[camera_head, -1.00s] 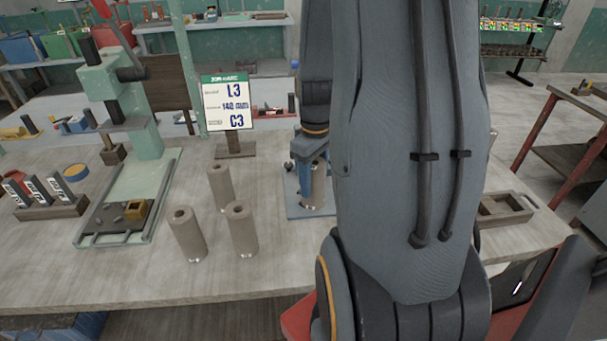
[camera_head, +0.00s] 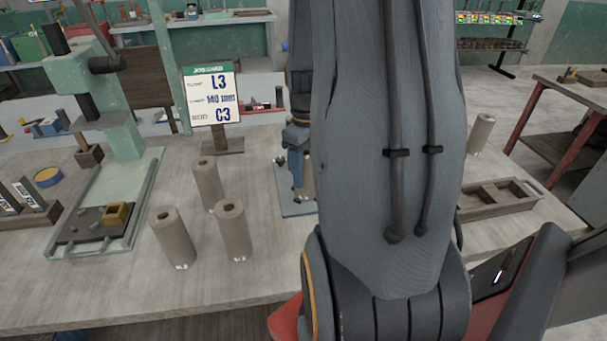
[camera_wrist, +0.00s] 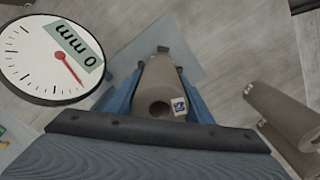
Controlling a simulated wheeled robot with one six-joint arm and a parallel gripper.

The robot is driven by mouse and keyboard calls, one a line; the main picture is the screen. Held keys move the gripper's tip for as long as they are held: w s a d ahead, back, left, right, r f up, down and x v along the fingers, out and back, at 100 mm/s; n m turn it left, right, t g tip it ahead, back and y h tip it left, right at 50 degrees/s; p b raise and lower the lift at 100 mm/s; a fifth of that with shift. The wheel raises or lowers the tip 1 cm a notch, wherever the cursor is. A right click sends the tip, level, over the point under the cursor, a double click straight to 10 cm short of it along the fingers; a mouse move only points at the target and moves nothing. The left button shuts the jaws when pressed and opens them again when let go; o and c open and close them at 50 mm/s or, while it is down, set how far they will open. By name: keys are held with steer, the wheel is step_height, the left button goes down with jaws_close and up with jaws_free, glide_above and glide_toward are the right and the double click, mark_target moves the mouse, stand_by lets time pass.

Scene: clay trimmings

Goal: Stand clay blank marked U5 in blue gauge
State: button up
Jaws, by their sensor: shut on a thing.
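My gripper (camera_wrist: 165,108) has blue fingers and is shut on a grey-brown clay blank (camera_wrist: 160,78). The blank is a hollow cylinder with a small blue-marked label near its top end; the mark is too small to read surely. In the head view my gripper (camera_head: 297,165) and the held blank (camera_head: 308,185) are partly hidden by my arm. They are over or on the blue gauge's base plate (camera_head: 292,206); I cannot tell if the blank touches it. In the wrist view the plate (camera_wrist: 190,62) lies beyond the blank, and a round dial (camera_wrist: 30,62) reading 0 mm is at left.
Three blanks stand left of the gauge: one behind (camera_head: 208,185), one left (camera_head: 172,238), one right (camera_head: 234,230). Another blank (camera_head: 481,133) stands at right behind a wooden tray (camera_head: 500,212). A sign (camera_head: 211,97) reads L3, 140 mm, C3. A green press (camera_head: 120,150) is at left.

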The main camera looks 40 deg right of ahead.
steer(key=shift+f, duration=0.1)
steer(key=o, duration=1.5)
step_height(320, 180, up, 12)
steer(key=shift+r+b, duration=0.15)
steer(key=shift+b, duration=0.85)
